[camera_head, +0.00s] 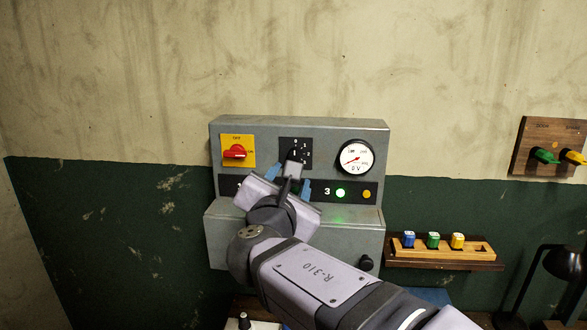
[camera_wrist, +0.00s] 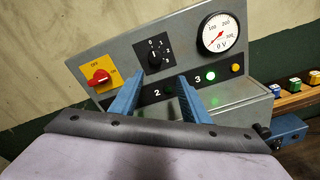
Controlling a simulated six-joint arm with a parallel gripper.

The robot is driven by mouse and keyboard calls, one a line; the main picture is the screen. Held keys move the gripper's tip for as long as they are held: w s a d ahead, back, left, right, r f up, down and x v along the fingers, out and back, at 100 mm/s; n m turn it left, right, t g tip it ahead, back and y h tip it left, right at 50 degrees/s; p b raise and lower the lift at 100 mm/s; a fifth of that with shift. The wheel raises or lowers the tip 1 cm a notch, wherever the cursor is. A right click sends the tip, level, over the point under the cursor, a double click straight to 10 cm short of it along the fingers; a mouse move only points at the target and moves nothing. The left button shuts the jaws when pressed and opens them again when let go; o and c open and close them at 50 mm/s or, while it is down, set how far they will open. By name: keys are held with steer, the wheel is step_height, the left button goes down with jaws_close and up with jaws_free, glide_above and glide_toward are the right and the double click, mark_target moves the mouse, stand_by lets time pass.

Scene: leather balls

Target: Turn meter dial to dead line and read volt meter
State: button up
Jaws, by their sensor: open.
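The meter dial (camera_wrist: 155,58) is a black knob on a black plate with white numbers, in the middle of the grey panel. Its pointer seems to be up near 0, but it is small. In the head view my gripper partly covers the dial (camera_head: 294,154). The round white volt meter (camera_head: 356,157) is right of the dial, marked V; its red needle points to the lower left, near the low end of the scale. My gripper (camera_wrist: 160,84) is open and empty, its blue fingers apart just below the dial, not around it.
A red switch (camera_head: 235,152) on a yellow plate is left of the dial. Below, a black strip carries a lit green lamp (camera_head: 340,194) by the 3 and an amber lamp (camera_head: 366,194). A wooden rack (camera_head: 473,254) of colored blocks stands right; green and yellow handles hang above it.

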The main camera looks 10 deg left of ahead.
mark_target(295, 155)
steer(key=shift+r+n+t, duration=0.15)
steer(key=shift+r+n, duration=0.15)
steer(key=shift+n, duration=0.65)
steer(key=shift+r+n+t, duration=0.1)
steer(key=shift+r+n, duration=0.25)
steer(key=shift+n, duration=0.65)
steer(key=shift+r+n+t, duration=0.15)
steer(key=shift+r+n, duration=0.15)
steer(key=shift+n, duration=0.65)
steer(key=shift+w, duration=0.15)
steer(key=w+p, duration=0.3)
steer(key=w, duration=0.2)
steer(key=shift+w, duration=1.1)
steer(key=c, duration=1)
